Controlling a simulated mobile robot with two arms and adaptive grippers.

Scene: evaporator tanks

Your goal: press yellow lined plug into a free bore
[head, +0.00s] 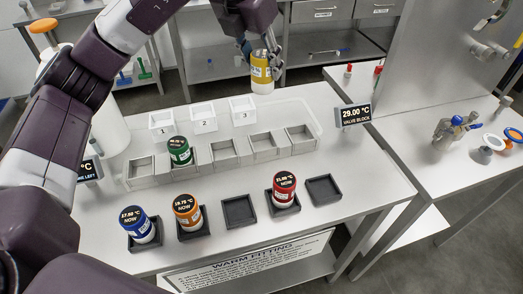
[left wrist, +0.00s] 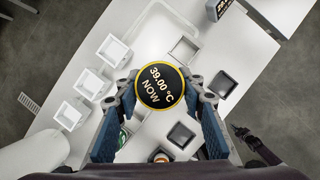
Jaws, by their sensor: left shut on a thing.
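In the left wrist view the plug's round black top (left wrist: 160,87) reads 39.00 °C NOW, between the fingers. The clear valve block (head: 130,183) has a row of square grey bores. A green plug (head: 180,151) stands in the second from the left. The leftmost bore (head: 141,167) and the bores to the right, such as the rightmost (head: 301,135), look empty. A dark jointed part, seemingly my right gripper (left wrist: 240,132), shows small in the left wrist view.
A display (head: 355,115) reads 29.00 °C VALVE BLOCK. White trays numbered 1 to 3 stand behind the block. In front, black holders carry blue (head: 138,225), orange (head: 187,212) and red (head: 284,189) plugs. Two holders (head: 239,211) (head: 323,190) are empty.

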